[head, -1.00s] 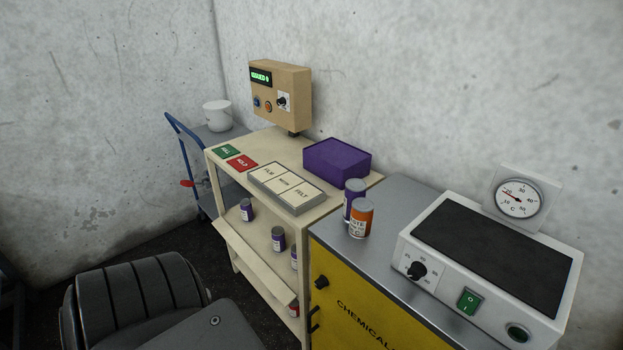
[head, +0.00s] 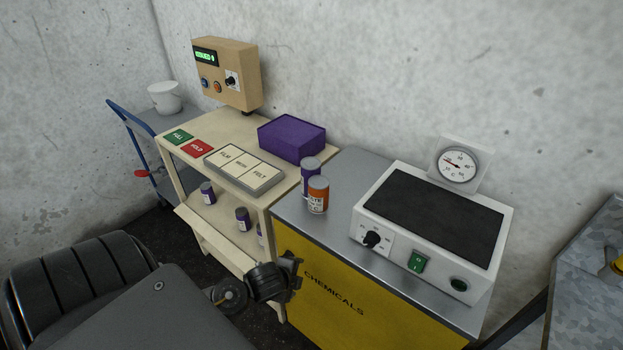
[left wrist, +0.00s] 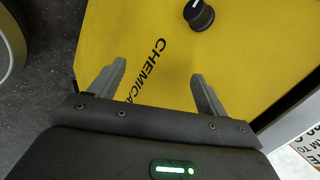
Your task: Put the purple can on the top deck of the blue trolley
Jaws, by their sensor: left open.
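A purple can (head: 309,165) with a grey lid stands upright on the steel top of the yellow cabinet, partly hidden behind an orange can (head: 318,196). More purple cans (head: 208,193) stand on the lower shelf of the cream bench. The blue trolley (head: 126,128) is at the far left, partly hidden behind the bench. Its grey top deck (head: 184,119) carries a white bucket (head: 164,97). My left gripper (head: 290,272) is in front of the yellow cabinet, below its top and apart from the cans. In the left wrist view the gripper (left wrist: 158,73) is open and empty.
The yellow chemicals cabinet (head: 335,305) carries a white hotplate unit (head: 430,220) and a dial gauge (head: 459,165). A metal surface (head: 590,285) stands at the right.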

